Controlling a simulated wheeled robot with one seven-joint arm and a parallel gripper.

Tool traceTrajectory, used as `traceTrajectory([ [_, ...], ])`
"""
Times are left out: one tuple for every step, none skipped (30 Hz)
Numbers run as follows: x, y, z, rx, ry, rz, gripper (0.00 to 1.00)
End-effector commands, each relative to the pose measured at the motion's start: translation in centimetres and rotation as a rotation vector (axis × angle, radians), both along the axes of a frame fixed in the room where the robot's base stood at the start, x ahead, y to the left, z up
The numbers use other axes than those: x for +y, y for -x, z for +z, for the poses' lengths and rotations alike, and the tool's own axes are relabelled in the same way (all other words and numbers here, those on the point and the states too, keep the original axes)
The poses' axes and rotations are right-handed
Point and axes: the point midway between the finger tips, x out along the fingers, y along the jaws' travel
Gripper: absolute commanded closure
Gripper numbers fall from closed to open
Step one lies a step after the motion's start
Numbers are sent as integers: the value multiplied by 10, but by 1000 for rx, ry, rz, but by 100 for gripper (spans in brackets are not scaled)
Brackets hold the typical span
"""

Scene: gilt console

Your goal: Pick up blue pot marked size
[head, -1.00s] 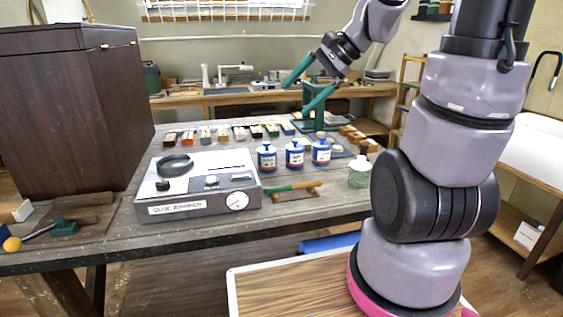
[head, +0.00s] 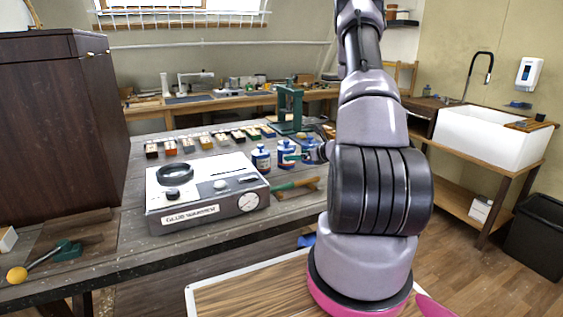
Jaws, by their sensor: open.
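Three blue pots with white labels stand in a row on the workbench: a left pot (head: 260,158), a middle pot (head: 286,153) and a right pot (head: 310,152). The label words are too small to read, so I cannot tell which is marked size. My gripper (head: 302,154) is down at pot height by the right pot, open.
A glue warmer (head: 205,191) stands left of the pots, with a green-handled tool (head: 296,186) in front of them. Several small coloured blocks (head: 204,141) line the bench behind. A green press (head: 290,108) stands at the back. A dark cabinet (head: 62,125) blocks the left.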

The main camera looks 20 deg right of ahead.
Motion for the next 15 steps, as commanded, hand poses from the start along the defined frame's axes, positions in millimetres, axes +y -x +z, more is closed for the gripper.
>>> traceTrajectory([
  [3,-7,-3,-1,-1,2,0],
  [5,-12,-5,-1,-1,3,0],
  [7,-17,-8,0,0,3,0],
  [9,-22,-10,0,0,3,0],
  [10,-26,-12,-1,-1,4,0],
  [12,-31,-14,-1,-1,4,0],
  [13,-34,-15,-1,0,4,0],
  [14,-37,-16,-1,0,4,0],
  [15,-40,-18,0,0,4,0],
  [16,-41,-18,0,0,4,0],
  [16,-43,-19,0,0,4,0],
  [17,-45,-20,0,-1,4,0],
  [18,-47,-21,-1,-1,3,0],
  [19,-50,-22,-1,0,4,0],
  [20,-54,-25,-1,0,4,0],
])
